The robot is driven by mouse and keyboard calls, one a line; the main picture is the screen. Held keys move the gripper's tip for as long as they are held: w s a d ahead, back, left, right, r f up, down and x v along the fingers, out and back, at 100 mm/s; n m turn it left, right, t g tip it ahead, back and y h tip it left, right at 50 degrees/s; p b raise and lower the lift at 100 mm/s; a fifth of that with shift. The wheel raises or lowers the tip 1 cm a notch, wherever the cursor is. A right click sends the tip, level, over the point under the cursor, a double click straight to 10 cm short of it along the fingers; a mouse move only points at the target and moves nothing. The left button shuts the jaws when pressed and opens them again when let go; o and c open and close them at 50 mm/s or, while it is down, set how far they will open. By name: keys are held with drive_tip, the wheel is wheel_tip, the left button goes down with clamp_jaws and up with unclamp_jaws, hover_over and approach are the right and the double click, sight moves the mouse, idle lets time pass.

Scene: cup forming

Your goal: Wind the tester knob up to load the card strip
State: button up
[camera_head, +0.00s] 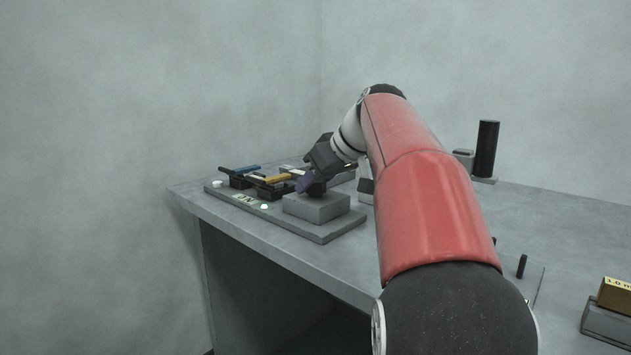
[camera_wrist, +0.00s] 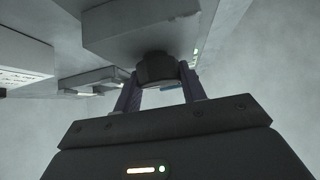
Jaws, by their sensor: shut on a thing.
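The tester is a flat grey base plate (camera_head: 325,231) on the bench, with a raised grey block (camera_head: 317,207) at its right end. The dark round tester knob (camera_wrist: 157,70) sticks out from the block. My gripper (camera_head: 308,184) is over this block. In the wrist view, my gripper (camera_wrist: 160,76) has its two purple fingers on either side of the knob and is shut on it. A yellow strip (camera_head: 277,178) and a blue strip (camera_head: 247,169) lie across dark holders on the plate; I cannot tell which is the card strip. My gripper hides part of the tester's right side.
A green light (camera_head: 264,207), a small display (camera_head: 244,199) and a white button (camera_head: 217,184) sit along the plate's front. A black cylinder (camera_head: 487,149) stands at the back right of the bench. A yellow-topped block (camera_head: 615,296) is at the far right. The front bench edge is bare.

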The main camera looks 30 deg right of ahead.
drive_tip(key=m+h, duration=0.4)
drive_tip(key=m, duration=0.1)
drive_tip(key=shift+a+r+p, duration=0.1)
drive_tip(key=shift+r+p, duration=0.05)
drive_tip(key=shift+p, duration=0.25)
drive_tip(key=shift+m+h+p, duration=0.6)
drive_tip(key=shift+m+h, duration=0.6)
drive_tip(key=shift+m, duration=0.5)
drive_tip(key=o, duration=1)
drive_tip(key=shift+p+v, duration=0.35)
drive_tip(key=shift+v, duration=3.4)
